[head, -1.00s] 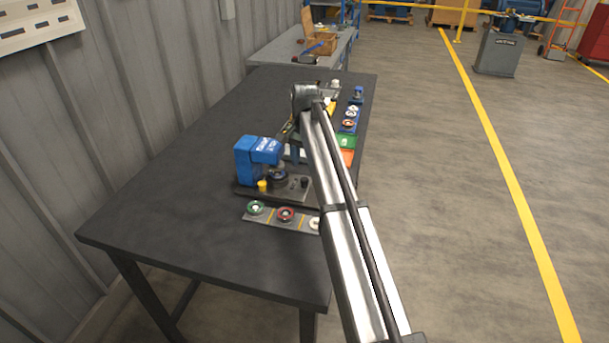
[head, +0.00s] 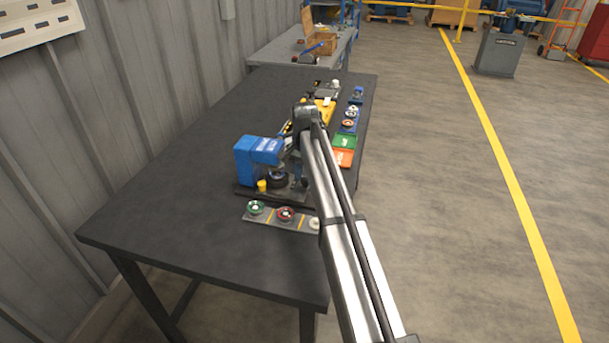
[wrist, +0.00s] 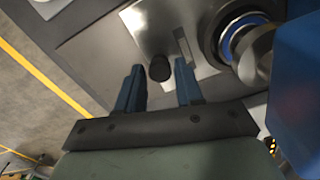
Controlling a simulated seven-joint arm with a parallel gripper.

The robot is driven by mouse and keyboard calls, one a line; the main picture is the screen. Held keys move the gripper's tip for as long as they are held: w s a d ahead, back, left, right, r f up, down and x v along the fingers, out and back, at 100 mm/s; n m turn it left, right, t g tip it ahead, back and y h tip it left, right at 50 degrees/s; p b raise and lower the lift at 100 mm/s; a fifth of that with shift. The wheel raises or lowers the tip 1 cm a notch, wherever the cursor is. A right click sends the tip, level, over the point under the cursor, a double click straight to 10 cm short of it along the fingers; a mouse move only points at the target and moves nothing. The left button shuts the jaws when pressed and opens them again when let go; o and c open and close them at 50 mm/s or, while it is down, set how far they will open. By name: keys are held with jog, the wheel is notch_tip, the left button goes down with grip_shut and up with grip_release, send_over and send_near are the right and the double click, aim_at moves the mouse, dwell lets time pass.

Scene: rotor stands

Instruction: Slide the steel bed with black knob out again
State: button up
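In the wrist view the steel bed (wrist: 160,22) is a bright plate with a slot and an upright black knob (wrist: 159,68). My gripper (wrist: 158,80) is open, with its two blue fingers on either side of the knob and a gap visible on both sides. I cannot tell how deep the fingertips reach beside it. A round part with a blue ring (wrist: 238,35) is at the bed's right, next to the blue machine (wrist: 300,75). In the head view the blue machine (head: 256,160) stands on a dark base, and my arm hides most of the bed and the knob.
A grey strip (head: 270,218) with several round rotors lies in front of the machine. A yellow knob (head: 262,186) is on the machine's base. Green (head: 344,141) and orange (head: 342,158) trays lie behind my arm. The table's left part is clear.

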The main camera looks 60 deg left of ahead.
grip_shut()
jog(key=w+d, duration=0.7)
jog(key=w, duration=0.1)
jog(key=shift+d, duration=0.4)
jog(key=shift+o, duration=0.3)
grip_release()
jog(key=shift+o, duration=1.4)
jog(key=shift+s, duration=0.1)
notch_tip(320, 180, up, 14)
jog(key=shift+f, duration=0.15)
